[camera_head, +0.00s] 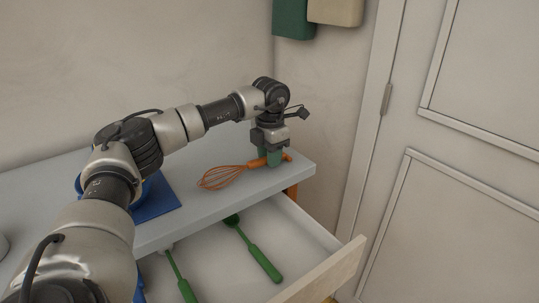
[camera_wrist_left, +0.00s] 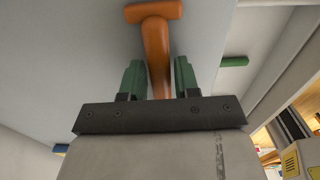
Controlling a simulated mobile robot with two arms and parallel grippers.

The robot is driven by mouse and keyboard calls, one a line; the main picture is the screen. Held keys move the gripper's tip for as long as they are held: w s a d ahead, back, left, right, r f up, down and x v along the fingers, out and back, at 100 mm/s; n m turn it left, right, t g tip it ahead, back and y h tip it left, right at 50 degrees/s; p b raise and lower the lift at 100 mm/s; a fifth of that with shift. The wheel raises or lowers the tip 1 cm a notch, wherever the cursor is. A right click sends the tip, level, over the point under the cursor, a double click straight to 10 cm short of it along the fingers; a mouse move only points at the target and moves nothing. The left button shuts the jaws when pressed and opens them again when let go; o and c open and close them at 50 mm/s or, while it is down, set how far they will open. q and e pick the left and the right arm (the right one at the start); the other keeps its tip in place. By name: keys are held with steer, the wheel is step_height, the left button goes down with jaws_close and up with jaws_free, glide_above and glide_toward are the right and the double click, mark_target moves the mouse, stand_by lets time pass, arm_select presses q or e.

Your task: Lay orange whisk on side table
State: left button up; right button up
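The orange whisk (camera_head: 222,176) lies on its side on the grey table top (camera_head: 222,203), near its right end. Its wire head points left and its handle points right. My left gripper (camera_head: 270,160) is above the handle with its green fingers reaching down around it. In the left wrist view the orange handle (camera_wrist_left: 157,45) runs between the two fingers, and a narrow gap shows on each side, so the gripper (camera_wrist_left: 159,78) looks open. My right gripper is not in view.
An open drawer (camera_head: 345,268) below the table front holds green utensils (camera_head: 262,262). A blue mat (camera_head: 158,205) with a blue dish lies left of the whisk, partly behind my arm. A wall and a panelled door (camera_head: 455,200) stand at the right.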

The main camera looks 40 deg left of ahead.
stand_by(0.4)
arm_select(q)
steer(key=o, duration=0.6)
steer(key=shift+c, duration=0.2)
steer(key=shift+r, duration=0.1)
steer(key=shift+r, duration=0.4)
step_height(320, 180, up, 10)
steer(key=shift+p, duration=0.35)
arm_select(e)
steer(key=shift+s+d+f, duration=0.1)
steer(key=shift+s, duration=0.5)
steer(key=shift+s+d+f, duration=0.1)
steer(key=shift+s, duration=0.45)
arm_select(q)
steer(key=shift+f, duration=0.1)
